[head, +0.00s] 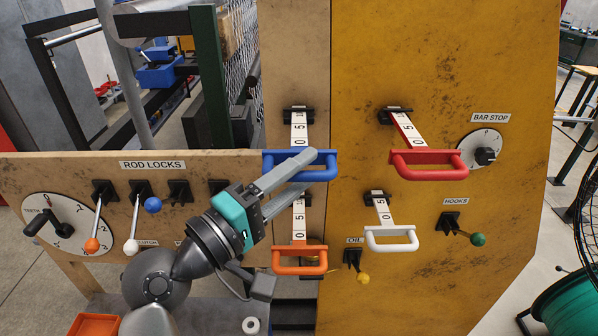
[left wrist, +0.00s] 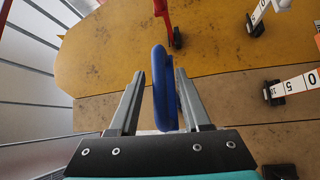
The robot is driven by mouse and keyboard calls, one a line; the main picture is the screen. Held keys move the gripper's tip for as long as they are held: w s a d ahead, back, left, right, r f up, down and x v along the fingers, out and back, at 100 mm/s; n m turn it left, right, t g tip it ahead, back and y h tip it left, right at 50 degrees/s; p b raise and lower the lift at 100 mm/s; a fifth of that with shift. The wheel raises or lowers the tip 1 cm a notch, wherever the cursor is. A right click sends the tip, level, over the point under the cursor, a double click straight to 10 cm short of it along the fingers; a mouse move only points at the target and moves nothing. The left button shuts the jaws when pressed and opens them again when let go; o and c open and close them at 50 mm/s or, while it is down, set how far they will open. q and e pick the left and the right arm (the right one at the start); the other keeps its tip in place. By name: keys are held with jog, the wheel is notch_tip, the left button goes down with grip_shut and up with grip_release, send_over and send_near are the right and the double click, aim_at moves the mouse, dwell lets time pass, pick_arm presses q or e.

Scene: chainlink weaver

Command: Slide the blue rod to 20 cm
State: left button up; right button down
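The blue rod's handle (head: 328,173) is a blue loop at the front end of a white scale strip (head: 299,132). The strip sticks out of a black bracket (head: 298,114) and shows 0, 5 and a partly hidden number at the bracket. My left gripper (head: 308,172) is at the handle, with its grey fingers crossing it. In the left wrist view the handle (left wrist: 160,85) stands between the fingers (left wrist: 160,95). It is close to the right finger, with a gap to the left finger. Whether the right finger touches it is unclear. My right gripper is out of view.
An orange handle (head: 299,270) sits just below my left gripper, with a white handle (head: 391,246) and a red handle (head: 428,177) to the right. Rod-lock levers with orange (head: 92,245), white (head: 131,246) and blue (head: 153,205) knobs stand at the left.

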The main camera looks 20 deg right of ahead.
pick_arm(q)
grip_shut()
dwell(1.2)
